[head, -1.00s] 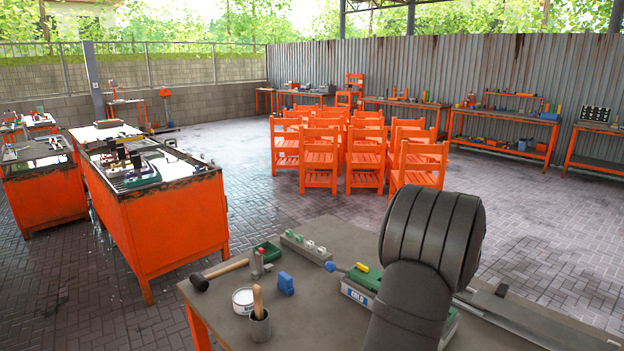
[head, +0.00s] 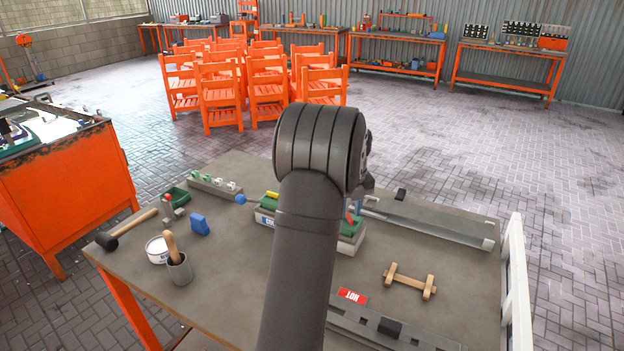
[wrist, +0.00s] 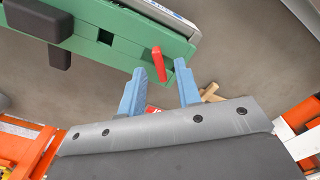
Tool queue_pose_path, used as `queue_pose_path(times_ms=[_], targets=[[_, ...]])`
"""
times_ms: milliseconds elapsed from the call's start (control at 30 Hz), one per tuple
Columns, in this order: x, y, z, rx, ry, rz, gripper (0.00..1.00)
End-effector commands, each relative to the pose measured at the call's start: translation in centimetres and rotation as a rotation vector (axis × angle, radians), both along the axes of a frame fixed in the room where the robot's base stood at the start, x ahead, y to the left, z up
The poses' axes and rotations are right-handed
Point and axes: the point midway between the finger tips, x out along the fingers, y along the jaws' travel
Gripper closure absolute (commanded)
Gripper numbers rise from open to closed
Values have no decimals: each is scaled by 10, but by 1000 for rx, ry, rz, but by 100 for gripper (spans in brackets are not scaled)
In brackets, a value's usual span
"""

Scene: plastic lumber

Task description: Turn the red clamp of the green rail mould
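The green rail mould (wrist: 115,30) lies across the upper left of the wrist view. Its red clamp (wrist: 158,64) is a short lever sticking out from the mould's near side. My gripper (wrist: 160,68) is open, with its two blue fingers apart. The clamp's free end shows between the fingertips; I cannot tell whether either finger touches it. In the head view my arm hides the middle of the mould (head: 351,228), and its ends show on both sides. A bit of red, likely the clamp (head: 350,217), shows just right of my arm.
The bench (head: 235,280) carries a mallet (head: 128,228), white tin (head: 157,250), grey cup (head: 180,270) and blue block (head: 199,225) at left. A long grey rail (head: 430,222), a wooden piece (head: 409,281) and a red HOT sign (head: 352,296) lie at right. A white railing (head: 517,280) borders the right edge.

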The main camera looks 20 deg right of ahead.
Motion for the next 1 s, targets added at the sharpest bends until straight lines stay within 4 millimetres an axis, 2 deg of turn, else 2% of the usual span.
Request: queue_pose_path(times_ms=[133,267,1000], targets=[[1,-1,8,-1,-1,139,69],[3,-2,20,-2,-2,359,69],[5,-4,98,-3,-1,1875,69]])
